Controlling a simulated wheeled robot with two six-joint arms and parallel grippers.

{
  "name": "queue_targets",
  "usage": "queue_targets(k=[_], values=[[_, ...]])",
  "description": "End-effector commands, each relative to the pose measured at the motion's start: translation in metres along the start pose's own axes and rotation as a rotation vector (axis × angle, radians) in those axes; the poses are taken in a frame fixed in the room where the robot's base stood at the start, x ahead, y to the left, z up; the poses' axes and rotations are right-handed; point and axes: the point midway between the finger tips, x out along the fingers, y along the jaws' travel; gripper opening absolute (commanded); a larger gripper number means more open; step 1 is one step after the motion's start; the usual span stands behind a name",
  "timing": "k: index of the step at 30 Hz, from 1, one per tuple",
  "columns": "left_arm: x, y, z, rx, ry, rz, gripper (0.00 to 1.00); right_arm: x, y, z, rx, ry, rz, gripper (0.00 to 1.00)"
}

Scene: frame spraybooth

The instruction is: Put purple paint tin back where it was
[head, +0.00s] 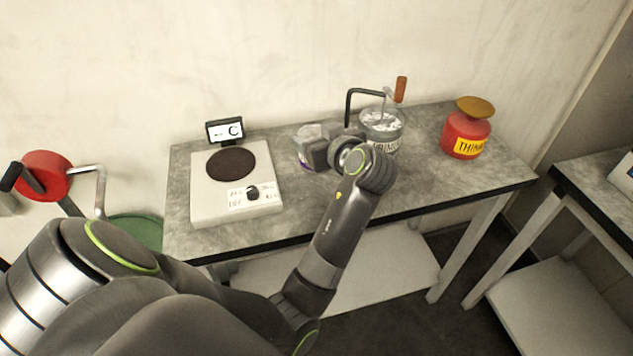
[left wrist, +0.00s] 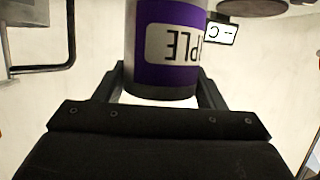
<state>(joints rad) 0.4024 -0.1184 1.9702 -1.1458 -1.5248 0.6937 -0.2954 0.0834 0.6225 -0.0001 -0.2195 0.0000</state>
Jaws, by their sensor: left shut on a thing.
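The purple paint tin (head: 304,157) is a grey metal tin with a purple label band, standing upright near the back of the grey workbench (head: 300,205), between the scale and the primer can. My left gripper (head: 314,150) is shut on it from the right front side. In the left wrist view the tin (left wrist: 166,45) sits between the two fingers of my left gripper (left wrist: 162,82), its label upside down in the picture. The gripper hides part of the tin in the head view. I cannot tell whether its base touches the bench. My right gripper is not in view.
A white scale (head: 236,185) with a dark round plate and small display (head: 225,130) stands left. A red thinner can (head: 466,135) stands right. The bench front is clear between scale and right end.

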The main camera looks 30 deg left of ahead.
Motion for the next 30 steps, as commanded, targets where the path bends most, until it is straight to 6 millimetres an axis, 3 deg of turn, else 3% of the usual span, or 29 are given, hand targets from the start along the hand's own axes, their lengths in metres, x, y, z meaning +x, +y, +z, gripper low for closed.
queue_targets(k=[4, 16, 28, 29, 30], values=[[0.009, -0.001, 0.026, 0.004, -0.002, -0.001, 0.24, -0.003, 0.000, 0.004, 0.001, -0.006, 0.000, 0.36], [0.025, 0.000, 0.070, 0.004, -0.002, 0.002, 0.24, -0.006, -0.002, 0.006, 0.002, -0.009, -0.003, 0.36], [0.028, 0.000, 0.078, 0.000, 0.000, 0.004, 0.24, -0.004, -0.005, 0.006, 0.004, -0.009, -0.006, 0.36], [0.027, 0.000, 0.078, 0.001, -0.002, 0.003, 0.66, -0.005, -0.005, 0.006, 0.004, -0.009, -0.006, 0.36], [0.027, 0.000, 0.078, 0.001, -0.002, 0.004, 0.72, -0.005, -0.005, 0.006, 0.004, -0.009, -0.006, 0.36]])
